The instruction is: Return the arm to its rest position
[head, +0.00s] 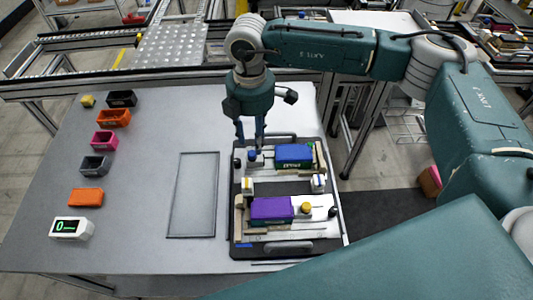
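My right arm reaches in from the right side of the head view. Its gripper (251,137) points down over the far left part of a black-rimmed pallet fixture (238,222). The two fingers look apart, with a blue knob near their tips; I cannot tell whether they touch it. A blue and green block (293,155) sits in the far half of the fixture, right of the gripper. A purple-topped block (271,208) sits in the near half. My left gripper is not in view.
The grey table (140,180) has a flat empty rectangular frame (193,195) left of the fixture. A display reading 0 (71,228) stands at the near left. Metal conveyors stand behind the table.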

